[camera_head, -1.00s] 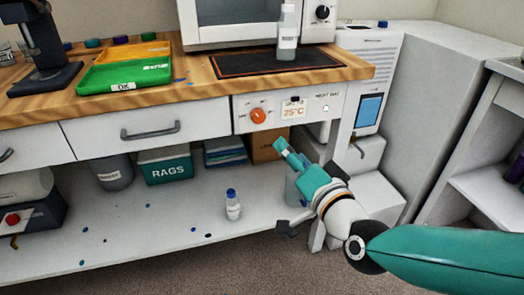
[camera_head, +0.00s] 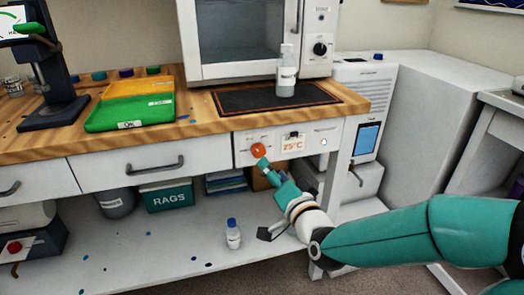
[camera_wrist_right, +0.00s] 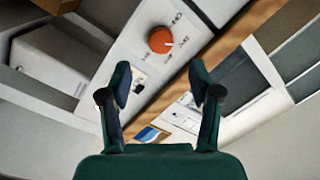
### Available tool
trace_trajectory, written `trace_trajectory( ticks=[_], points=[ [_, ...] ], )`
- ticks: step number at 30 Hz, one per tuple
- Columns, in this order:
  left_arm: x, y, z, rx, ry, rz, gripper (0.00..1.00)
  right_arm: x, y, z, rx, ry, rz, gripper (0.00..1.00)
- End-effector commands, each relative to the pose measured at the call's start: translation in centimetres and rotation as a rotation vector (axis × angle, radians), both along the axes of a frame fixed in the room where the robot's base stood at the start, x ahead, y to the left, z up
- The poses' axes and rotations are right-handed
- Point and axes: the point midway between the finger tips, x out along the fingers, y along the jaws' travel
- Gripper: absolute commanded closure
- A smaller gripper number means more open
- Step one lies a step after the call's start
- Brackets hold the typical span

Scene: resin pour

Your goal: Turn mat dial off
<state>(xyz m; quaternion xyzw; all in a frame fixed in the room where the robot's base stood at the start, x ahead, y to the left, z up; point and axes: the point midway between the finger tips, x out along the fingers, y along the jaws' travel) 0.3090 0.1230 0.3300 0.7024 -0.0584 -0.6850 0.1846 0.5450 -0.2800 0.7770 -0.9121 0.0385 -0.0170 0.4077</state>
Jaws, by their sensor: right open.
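My left gripper is out of view.
A drawer handle (camera_head: 155,167) sticks out left of the panel. A white oven (camera_head: 245,35) stands behind the mat. On the lower shelf are a RAGS box (camera_head: 167,199) and a small blue-capped bottle (camera_head: 232,235).

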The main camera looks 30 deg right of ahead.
Motion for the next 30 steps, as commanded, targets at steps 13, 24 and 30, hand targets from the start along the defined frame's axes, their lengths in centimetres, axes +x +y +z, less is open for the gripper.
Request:
trace_trajectory(
  ticks=[13, 24, 30],
  points=[
    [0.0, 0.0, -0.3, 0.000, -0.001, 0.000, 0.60, 7.0, -0.6, -0.1, 0.000, 0.000, 0.000, 0.37],
    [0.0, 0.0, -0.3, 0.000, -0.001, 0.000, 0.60, 7.5, -0.6, 0.0, 0.000, 0.000, 0.000, 0.37],
    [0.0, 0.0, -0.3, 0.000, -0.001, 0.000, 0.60, 7.5, -0.6, 0.0, 0.000, 0.000, 0.000, 0.69]
  ],
)
